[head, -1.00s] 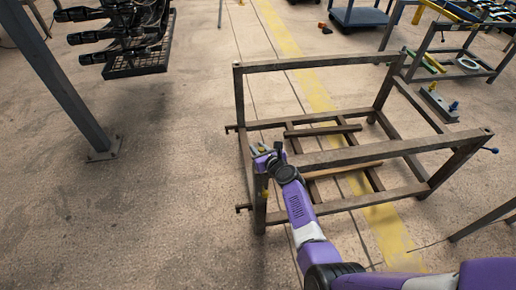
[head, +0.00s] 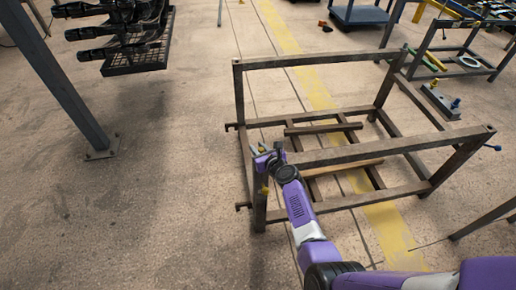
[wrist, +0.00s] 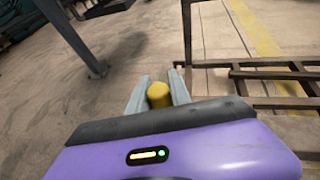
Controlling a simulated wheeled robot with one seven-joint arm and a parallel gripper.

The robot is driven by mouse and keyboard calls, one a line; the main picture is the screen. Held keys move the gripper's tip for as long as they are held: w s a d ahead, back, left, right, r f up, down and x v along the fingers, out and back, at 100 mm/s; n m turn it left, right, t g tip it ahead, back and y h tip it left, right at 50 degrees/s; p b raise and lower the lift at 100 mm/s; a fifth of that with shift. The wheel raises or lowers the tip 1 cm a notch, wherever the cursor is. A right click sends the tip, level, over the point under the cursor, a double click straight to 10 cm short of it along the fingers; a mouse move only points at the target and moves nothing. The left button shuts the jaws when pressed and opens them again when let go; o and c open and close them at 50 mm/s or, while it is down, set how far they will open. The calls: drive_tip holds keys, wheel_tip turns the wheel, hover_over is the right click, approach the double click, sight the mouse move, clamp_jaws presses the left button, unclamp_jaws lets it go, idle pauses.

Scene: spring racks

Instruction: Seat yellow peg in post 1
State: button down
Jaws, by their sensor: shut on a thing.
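The yellow peg (wrist: 158,95) stands between the two grey fingers of my gripper (wrist: 159,92) in the wrist view. My gripper is shut on it, and the peg's rounded top shows. In the head view my gripper (head: 262,153) is at the top of the near left corner post (head: 259,205) of a brown metal rack (head: 330,63). The peg's lower end and any post opening under it are hidden, so I cannot tell whether the peg is in a post. No post number is readable. A small yellow patch (head: 264,190) shows by the near left post.
A grey base with blue and yellow pegs (head: 440,102) lies on the floor to the right. Another rack (head: 465,62) stands behind it. A blue-grey column (head: 60,85) and a black tray of dark parts (head: 135,60) are left. Floor left of the rack is clear.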

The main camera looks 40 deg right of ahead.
drive_tip(key=shift+f+b, duration=1.8)
drive_tip(key=shift+f, duration=0.25)
drive_tip(key=c, duration=1.1)
unclamp_jaws()
drive_tip(key=shift+c, duration=0.2)
drive_tip(key=shift+o, duration=0.2)
drive_tip(key=shift+f, duration=0.1)
drive_tip(key=shift+s, duration=0.1)
drive_tip(key=p+v, duration=0.6)
drive_tip(key=v, duration=0.1)
drive_tip(key=shift+s+r, duration=0.2)
drive_tip(key=shift+s, duration=0.05)
drive_tip(key=shift+a, duration=0.1)
